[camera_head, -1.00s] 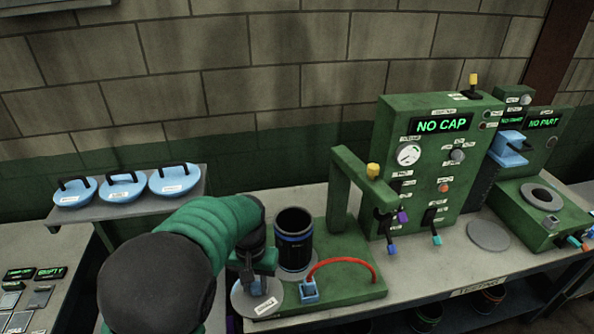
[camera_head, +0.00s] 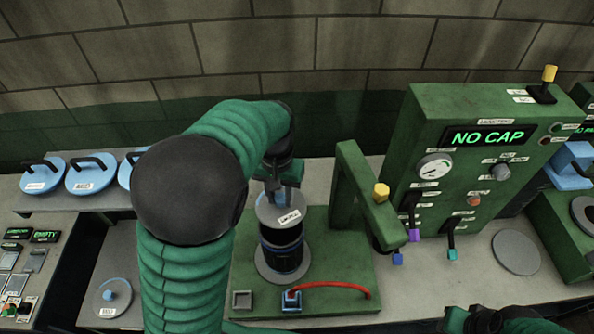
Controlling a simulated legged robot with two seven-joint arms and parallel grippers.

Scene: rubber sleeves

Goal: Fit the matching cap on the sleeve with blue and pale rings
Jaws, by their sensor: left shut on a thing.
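The dark sleeve (camera_head: 283,260) with blue and pale rings stands upright on a grey disc on the green base. My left gripper (camera_head: 279,188) is shut on the blue handle of a round grey cap (camera_head: 274,214) with a white label. The cap is over the sleeve's top and hides its opening; I cannot tell whether it touches the rim. Another grey cap (camera_head: 106,303) with a blue knob lies at the lower left. My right gripper (camera_head: 490,320) shows only in part at the bottom edge; its fingers are unclear.
The green tester (camera_head: 485,165) reads NO CAP. Its green arm post (camera_head: 350,190) with a yellow knob stands just right of the sleeve. A red hose (camera_head: 335,287) curves over the base front. Blue lids with black handles (camera_head: 90,175) stand on the left shelf.

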